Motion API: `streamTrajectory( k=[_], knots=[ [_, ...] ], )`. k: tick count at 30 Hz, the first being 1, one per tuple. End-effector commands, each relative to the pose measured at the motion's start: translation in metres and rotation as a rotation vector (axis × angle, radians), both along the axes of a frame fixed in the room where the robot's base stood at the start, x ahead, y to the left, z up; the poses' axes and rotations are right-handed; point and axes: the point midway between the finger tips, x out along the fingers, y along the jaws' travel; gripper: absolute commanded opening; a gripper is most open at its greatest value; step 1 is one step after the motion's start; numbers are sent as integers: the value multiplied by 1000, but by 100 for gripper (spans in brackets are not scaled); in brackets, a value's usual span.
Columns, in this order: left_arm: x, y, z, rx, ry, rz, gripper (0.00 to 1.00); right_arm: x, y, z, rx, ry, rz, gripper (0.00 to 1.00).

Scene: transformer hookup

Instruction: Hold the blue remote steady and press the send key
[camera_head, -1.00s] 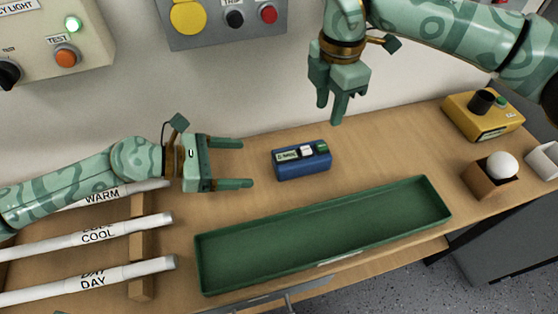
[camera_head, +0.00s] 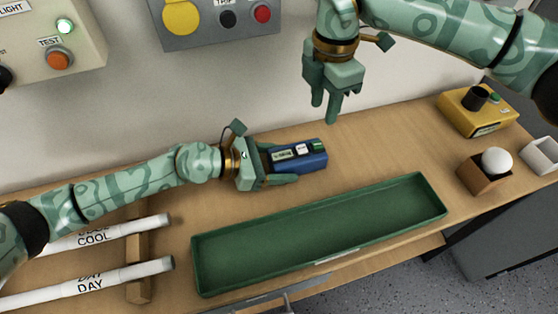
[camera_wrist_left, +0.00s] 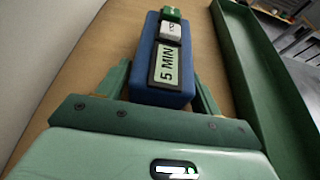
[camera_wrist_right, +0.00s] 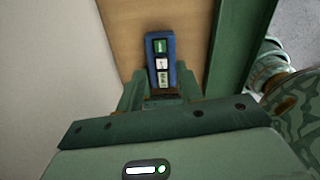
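The blue remote (camera_head: 313,161) lies on the table with its label and keys facing up. The left wrist view shows its "5 MIN" label (camera_wrist_left: 166,66), a white key (camera_wrist_left: 170,30) and a green key (camera_wrist_left: 171,13) at the far end. My left gripper (camera_head: 282,163) is low at the remote's left end, one finger along each long side; it looks shut on the remote, with little or no gap. My right gripper (camera_head: 329,115) points down above and behind the remote, its fingers somewhat apart and empty. The remote also shows in the right wrist view (camera_wrist_right: 161,62).
A long green tray (camera_head: 320,262) lies in front of the remote. White labelled tubes (camera_head: 118,233) rest on a wooden rack at left. A yellow box (camera_head: 478,112) and a wooden holder with a white ball (camera_head: 484,172) stand at right. Wall panels are behind.

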Motion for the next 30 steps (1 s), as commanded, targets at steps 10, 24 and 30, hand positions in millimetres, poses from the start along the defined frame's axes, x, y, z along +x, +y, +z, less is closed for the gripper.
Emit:
streamTrajectory(
  k=[10, 24, 30],
  knots=[
    [0, 0, 0, 0, 0, 0, 29, 0, 0, 0, 0, 0, 0, 0],
    [0, 0, 0, 0, 0, 0, 29, 0, 0, 0, 0, 0, 0, 0],
    [0, 0, 0, 0, 0, 0, 29, 0, 0, 0, 0, 0, 0, 0]
  ],
)
